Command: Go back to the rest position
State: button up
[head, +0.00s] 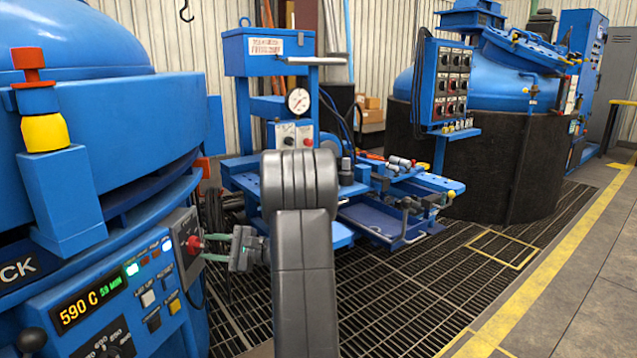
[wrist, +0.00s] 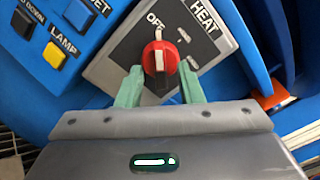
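My gripper (head: 205,246) is at the heat switch box on the front of the blue furnace at the left. In the wrist view its two green fingers (wrist: 160,90) are spread, one on each side of the lower part of the red knob (wrist: 160,58). A gap shows between them, and I cannot tell whether either finger touches the knob. The knob's white mark points up in the picture, towards the OFF lettering. The red knob also shows in the head view (head: 193,244), just left of the fingertips.
The furnace's control panel (head: 120,290) reads 590 C and has several buttons. A blue machine with a gauge (head: 298,101) stands behind my arm. A dark round pit furnace (head: 500,165) stands at the right. The grating floor (head: 400,290) is clear to the right.

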jog(key=s+d+p, duration=0.1)
jog(key=d+p, duration=0.3)
jog(key=d, duration=0.9)
jog(key=a+b, duration=0.1)
jog(key=a, duration=0.3)
jog(key=a+b, duration=0.2)
jog(key=a, duration=0.3)
jog(key=w+a+b, duration=0.1)
jog(key=a, duration=0.4)
jog(key=shift+f+b, duration=0.15)
jog(key=shift+b, duration=0.25)
jog(key=shift+a+r+m+p, duration=0.1)
jog(key=shift+r+m+p, duration=0.25)
jog(key=shift+p, duration=0.3)
jog(key=shift+w+m+p, duration=0.1)
jog(key=shift+m+p, duration=0.35)
jog(key=shift+m, duration=0.1)
jog(key=m+p, duration=0.3)
jog(key=m, duration=0.1)
jog(key=shift+f+m+p, duration=0.15)
jog(key=shift+m+p, duration=0.5)
jog(key=shift+m, duration=1.35)
